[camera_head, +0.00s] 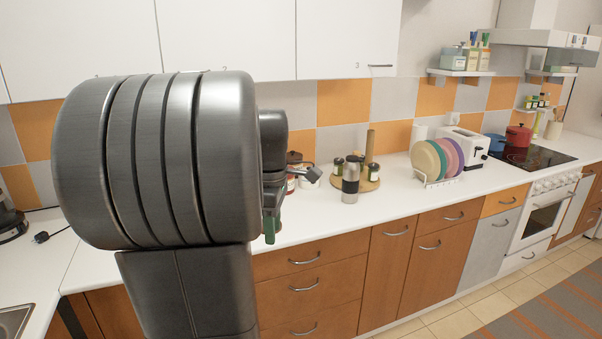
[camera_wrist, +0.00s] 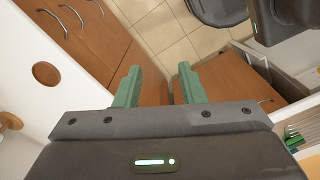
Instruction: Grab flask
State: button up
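The flask (camera_head: 350,183) is a silver and dark grey bottle standing upright on the white counter, in front of a round wooden tray. My gripper (camera_head: 270,230) is to the left of the flask in the head view, apart from it, largely hidden behind my arm. In the wrist view my gripper (camera_wrist: 160,86) has its two green fingers spread apart with nothing between them. I cannot make out the flask in the wrist view.
The wooden tray (camera_head: 370,185) holds several small jars. A rack of coloured plates (camera_head: 437,160) and a white toaster (camera_head: 463,147) stand to the right. Wooden cabinet fronts (camera_wrist: 85,35) and the tiled floor (camera_wrist: 165,28) show in the wrist view. Bare counter (camera_head: 320,222) lies before the flask.

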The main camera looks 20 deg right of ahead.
aim_at(351, 171)
jog(key=i+l+u, duration=0.1)
jog(key=l, duration=0.25)
jog(key=i+l+u, duration=0.1)
jog(key=i+l, duration=0.15)
jog(key=i+l+u, duration=0.1)
jog(key=l, duration=0.35)
jog(key=i+l+u, duration=0.1)
jog(key=l, duration=0.3)
jog(key=i+l+u, duration=0.1)
jog(key=l, duration=0.3)
jog(key=i+l+u, duration=0.1)
jog(key=l, duration=0.3)
jog(key=i+l+u, duration=0.1)
jog(key=l, duration=0.3)
jog(key=i+l, duration=0.1)
jog(key=l, duration=0.2)
jog(key=i+l, duration=0.1)
jog(key=l, duration=0.15)
jog(key=i+l, duration=0.1)
jog(key=l, duration=0.2)
